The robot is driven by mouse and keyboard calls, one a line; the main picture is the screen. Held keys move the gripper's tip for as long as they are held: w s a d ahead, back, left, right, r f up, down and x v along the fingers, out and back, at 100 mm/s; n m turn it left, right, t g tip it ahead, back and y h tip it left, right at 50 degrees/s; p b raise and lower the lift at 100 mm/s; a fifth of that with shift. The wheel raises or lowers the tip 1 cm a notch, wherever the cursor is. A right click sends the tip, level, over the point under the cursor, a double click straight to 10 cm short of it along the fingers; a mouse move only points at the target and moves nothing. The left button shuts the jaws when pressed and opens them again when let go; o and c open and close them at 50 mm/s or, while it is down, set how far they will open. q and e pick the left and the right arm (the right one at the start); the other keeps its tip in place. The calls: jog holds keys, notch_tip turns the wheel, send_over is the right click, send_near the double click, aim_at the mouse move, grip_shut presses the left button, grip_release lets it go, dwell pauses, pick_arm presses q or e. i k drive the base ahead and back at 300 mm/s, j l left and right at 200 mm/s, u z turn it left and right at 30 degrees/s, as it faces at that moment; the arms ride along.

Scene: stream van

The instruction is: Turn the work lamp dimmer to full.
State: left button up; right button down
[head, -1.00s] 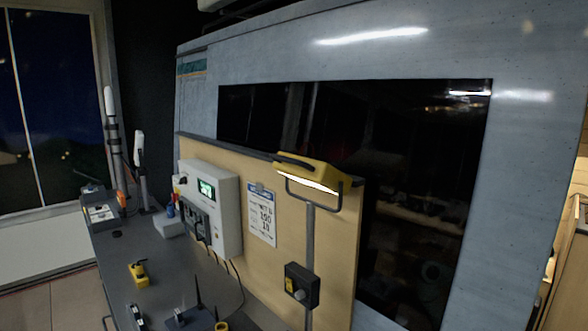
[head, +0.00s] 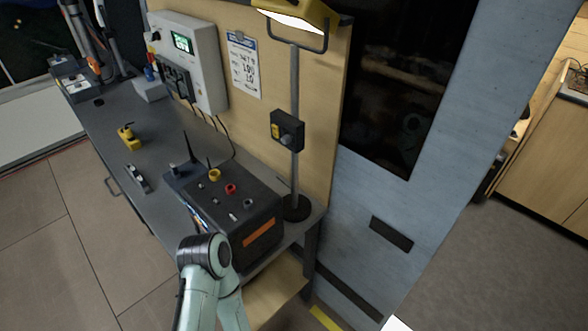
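The work lamp (head: 293,14) is yellow with a lit white face, and stands on a grey pole (head: 294,100) with a round dark base (head: 296,208) at the bench's near right end. The dimmer is a small black box (head: 278,122) on the pole, with a yellow part on its left and a round grey knob (head: 287,139) on its front. The knob's exact setting is too small to read. One of my pale green arms shows at the bottom, below the dimmer and apart from it. Neither gripper shows.
A dark case (head: 262,229) with several knobs and an orange stripe sits on the grey bench (head: 105,125), left of the lamp base. A grey panel box (head: 205,60) with a green display hangs on the wooden board. Floor (head: 45,240) left of the bench is clear.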

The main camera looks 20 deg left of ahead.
aim_at(287, 138)
jog(key=k+j, duration=0.1)
jog(key=j, duration=0.3)
jog(key=k+j+z, duration=0.1)
jog(key=j, duration=0.3)
jog(key=k+j+z, duration=0.1)
jog(key=j, duration=0.3)
jog(key=k+j, duration=0.2)
jog(key=j, duration=0.2)
